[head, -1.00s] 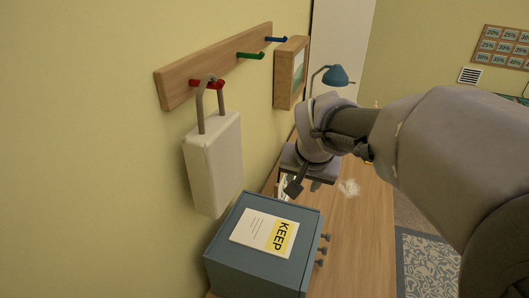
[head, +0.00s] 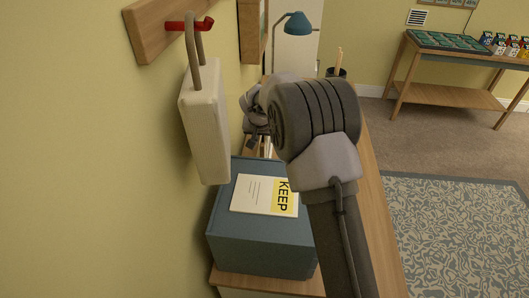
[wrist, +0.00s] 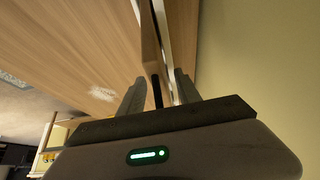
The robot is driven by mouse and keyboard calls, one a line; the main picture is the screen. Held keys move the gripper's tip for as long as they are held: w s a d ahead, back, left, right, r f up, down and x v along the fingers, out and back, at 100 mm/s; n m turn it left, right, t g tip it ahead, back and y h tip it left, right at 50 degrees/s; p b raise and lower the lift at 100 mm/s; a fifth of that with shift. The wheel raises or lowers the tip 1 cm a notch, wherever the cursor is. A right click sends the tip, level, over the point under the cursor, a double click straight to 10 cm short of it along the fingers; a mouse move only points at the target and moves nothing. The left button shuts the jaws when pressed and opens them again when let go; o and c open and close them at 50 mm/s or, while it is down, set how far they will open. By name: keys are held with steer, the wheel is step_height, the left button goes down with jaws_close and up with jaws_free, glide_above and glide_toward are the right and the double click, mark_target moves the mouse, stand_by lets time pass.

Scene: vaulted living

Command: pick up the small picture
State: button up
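A thin, wood-edged flat piece with a pale face, apparently the small picture (wrist: 149,50), stands nearly edge-on in the wrist view. My gripper (wrist: 158,82) has one finger on each side of it; I cannot tell whether both fingers press on it. In the head view my gripper (head: 257,140) is low over the desk by the wall, behind the blue-grey cabinet and partly hidden by my arm. A pale sliver shows there, too small to make out.
The blue-grey cabinet (head: 262,245) carries a KEEP sheet (head: 262,195). A white block-shaped object (head: 205,125) hangs from a red hook (head: 185,26). A blue lamp (head: 295,24) and dark pen cup (head: 336,72) stand at the desk's far end. Open floor and a patterned rug (head: 460,230) lie right.

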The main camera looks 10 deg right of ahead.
jaws_close()
stand_by(1.3)
